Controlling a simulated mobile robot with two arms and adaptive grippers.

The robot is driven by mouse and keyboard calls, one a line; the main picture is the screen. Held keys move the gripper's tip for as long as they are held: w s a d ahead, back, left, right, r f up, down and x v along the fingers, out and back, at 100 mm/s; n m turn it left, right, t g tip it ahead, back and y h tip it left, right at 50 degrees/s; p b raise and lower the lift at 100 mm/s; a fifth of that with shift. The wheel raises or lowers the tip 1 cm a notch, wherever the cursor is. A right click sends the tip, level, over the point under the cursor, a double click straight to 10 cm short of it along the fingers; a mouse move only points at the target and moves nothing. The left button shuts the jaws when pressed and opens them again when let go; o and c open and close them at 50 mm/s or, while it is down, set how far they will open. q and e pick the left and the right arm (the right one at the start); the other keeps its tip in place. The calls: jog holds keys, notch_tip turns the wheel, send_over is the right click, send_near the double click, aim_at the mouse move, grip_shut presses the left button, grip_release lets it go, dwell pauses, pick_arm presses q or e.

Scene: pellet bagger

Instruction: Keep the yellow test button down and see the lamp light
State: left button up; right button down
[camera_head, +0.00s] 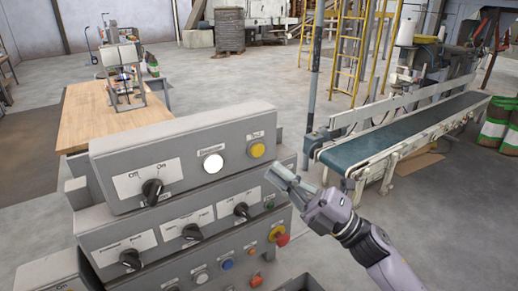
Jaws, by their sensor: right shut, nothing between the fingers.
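The yellow test button (257,150) is at the right end of the grey control box's top panel (130,153). Its face shows fully and no finger covers it. The round white lamp (213,163) is left of the button. It looks bright white, but I cannot tell for sure whether it is lit. My right gripper (278,176) is shut and empty. Its fingertips are just right of and below the yellow button, by the panel's right edge, and look apart from the button. My left gripper is not in view.
A black Off/On knob (152,190) is left of the lamp. Lower panels carry more knobs, small buttons and a red emergency stop (280,236) below my right gripper. A conveyor (390,132) stands to the right and a wooden table (110,115) behind at left.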

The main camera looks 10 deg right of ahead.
aim_at(258, 150)
jog(key=shift+w+a, duration=0.25)
jog(key=shift+w, duration=0.35)
jog(key=shift+w+a, duration=0.25)
jog(key=shift+w, duration=0.4)
jog(key=shift+w+a, duration=0.25)
jog(key=shift+w, duration=0.35)
jog(key=shift+w, duration=0.1)
jog(key=shift+w+a+b, duration=0.15)
jog(key=shift+w+b, duration=0.15)
jog(key=shift+w+a, duration=0.1)
jog(key=shift+w, duration=0.35)
dwell(0.6)
jog(key=shift+s, duration=0.1)
dwell(1.7)
jog(key=shift+s+d, duration=0.3)
jog(key=shift+s, duration=0.45)
